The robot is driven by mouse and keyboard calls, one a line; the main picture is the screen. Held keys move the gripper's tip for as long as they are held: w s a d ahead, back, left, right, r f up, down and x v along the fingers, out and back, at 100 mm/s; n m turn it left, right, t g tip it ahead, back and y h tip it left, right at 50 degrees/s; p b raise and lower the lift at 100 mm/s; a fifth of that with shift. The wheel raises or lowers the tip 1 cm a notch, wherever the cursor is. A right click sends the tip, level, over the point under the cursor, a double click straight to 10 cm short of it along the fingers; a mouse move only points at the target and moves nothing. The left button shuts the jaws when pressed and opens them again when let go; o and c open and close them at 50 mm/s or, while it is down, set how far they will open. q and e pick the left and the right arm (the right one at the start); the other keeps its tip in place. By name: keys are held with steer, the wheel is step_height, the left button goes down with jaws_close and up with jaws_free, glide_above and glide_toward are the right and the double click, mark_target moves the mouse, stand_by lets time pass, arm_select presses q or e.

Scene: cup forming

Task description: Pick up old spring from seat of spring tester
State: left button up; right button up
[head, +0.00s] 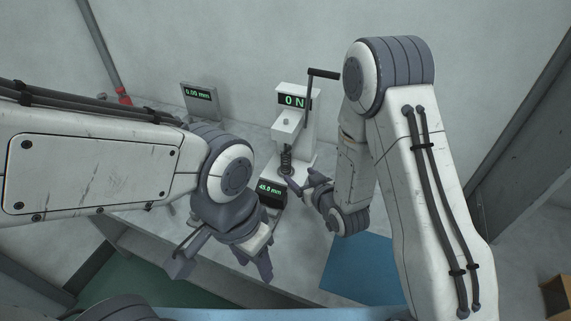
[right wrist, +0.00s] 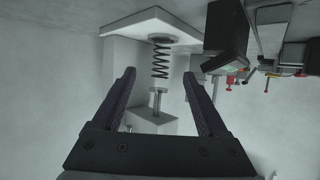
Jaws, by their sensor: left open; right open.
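The spring tester (head: 305,130) is a white stand with a side crank handle and a "0 N" display. The old spring (head: 286,160), a dark coil, stands on its seat under the ram. In the right wrist view, which looks upside down, the spring (right wrist: 160,62) stands between the round seat (right wrist: 156,38) and the ram rod (right wrist: 156,100). My right gripper (head: 297,184) is open close to the spring; its fingertips (right wrist: 160,75) lie either side of the spring's line in that view. Contact is not visible. My left gripper (head: 222,270) is open and empty, nearer the front.
A small display reading about 45.0 mm (head: 270,191) stands in front of the tester. Another display panel (head: 199,97) is at the back left. A blue mat (head: 358,270) lies at the front right. In the right wrist view, several small coloured items (right wrist: 268,72) sit at right.

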mark_target(288, 164)
steer(key=shift+w+f, duration=0.15)
steer(key=shift+w, duration=0.2)
steer(key=p+x, duration=0.1)
steer(key=x, duration=0.3)
steer(key=shift+w+a, duration=0.15)
steer(key=w, duration=0.1)
steer(key=w+a+p, duration=0.1)
steer(key=w+a, duration=0.1)
steer(key=w, duration=0.1)
steer(key=shift+a+f+p, duration=0.1)
steer(key=shift+f+p, duration=0.2)
steer(key=shift+f, duration=0.1)
steer(key=shift+w+a+f, duration=0.1)
steer(key=shift+w+f, duration=0.1)
steer(key=shift+w, duration=0.25)
jaws_close()
